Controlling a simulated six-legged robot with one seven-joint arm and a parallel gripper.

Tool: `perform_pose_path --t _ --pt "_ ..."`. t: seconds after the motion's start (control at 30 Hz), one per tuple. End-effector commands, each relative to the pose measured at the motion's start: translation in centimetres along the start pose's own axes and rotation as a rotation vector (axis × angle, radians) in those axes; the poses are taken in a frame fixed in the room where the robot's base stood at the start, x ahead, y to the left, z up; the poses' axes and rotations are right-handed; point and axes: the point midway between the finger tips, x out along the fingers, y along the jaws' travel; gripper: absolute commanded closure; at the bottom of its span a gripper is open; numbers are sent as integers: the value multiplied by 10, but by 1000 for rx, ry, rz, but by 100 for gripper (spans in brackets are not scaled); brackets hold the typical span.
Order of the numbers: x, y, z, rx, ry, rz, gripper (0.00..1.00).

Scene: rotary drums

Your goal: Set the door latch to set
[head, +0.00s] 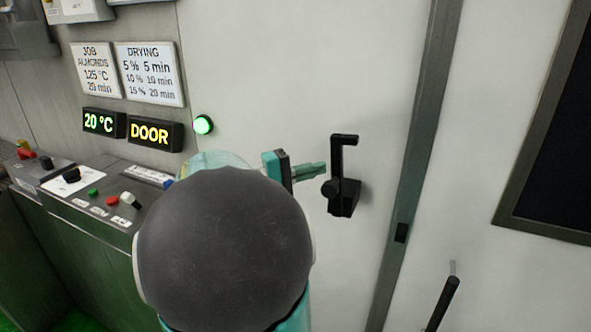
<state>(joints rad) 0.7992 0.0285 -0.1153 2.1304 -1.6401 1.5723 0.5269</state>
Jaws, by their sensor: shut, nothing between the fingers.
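The door latch (344,174) is a black lever on the pale door panel (280,60), right of centre. Its arm stands upright, with a short bar at the top pointing right and a round knob low on its left side. My gripper (322,169) is shut and empty. Its teal fingers point right, with their tips just left of the latch's upright arm. I cannot tell whether they touch it. My dark round arm joint hides part of the panel and the gripper's base. A lit display (150,133) reads DOOR.
A control console (85,190) with buttons and knobs lies at the left. A green lamp (203,125), a 20 °C display (103,122) and two signs are above it. A dark vertical door edge (418,150) and a black handle (443,303) stand right of the latch.

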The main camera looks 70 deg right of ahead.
Motion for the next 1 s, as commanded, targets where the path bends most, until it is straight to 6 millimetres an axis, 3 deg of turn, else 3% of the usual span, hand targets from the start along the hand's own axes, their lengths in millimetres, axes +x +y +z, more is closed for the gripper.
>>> perform_pose_path --t 1.0 --pt "10 4 10 62 0 -60 100"
